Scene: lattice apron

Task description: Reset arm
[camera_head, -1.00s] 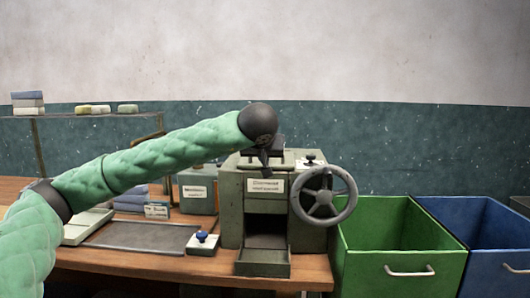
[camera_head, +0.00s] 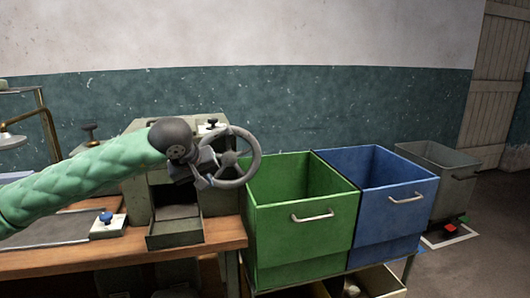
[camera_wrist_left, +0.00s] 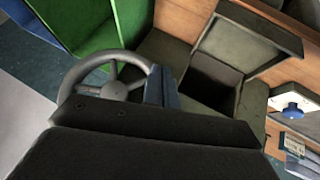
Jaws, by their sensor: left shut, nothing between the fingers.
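My left arm, in a green quilted sleeve, comes in from the left in the head view. Its dark gripper (camera_head: 203,182) is shut and empty, in front of the grey-green machine (camera_head: 137,203) and overlapping the left side of its handwheel (camera_head: 250,160). I cannot tell whether it touches the wheel. In the left wrist view the shut fingers (camera_wrist_left: 161,87) show between the handwheel (camera_wrist_left: 72,82) and the machine's dark opening (camera_wrist_left: 212,82). My right gripper is not in view.
An open green bin (camera_head: 300,240) and an open blue bin (camera_head: 393,235) stand right of the wooden bench (camera_head: 110,262). A grey bin (camera_head: 455,190) stands farther right. A small box with a blue knob (camera_head: 108,226) sits on the bench.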

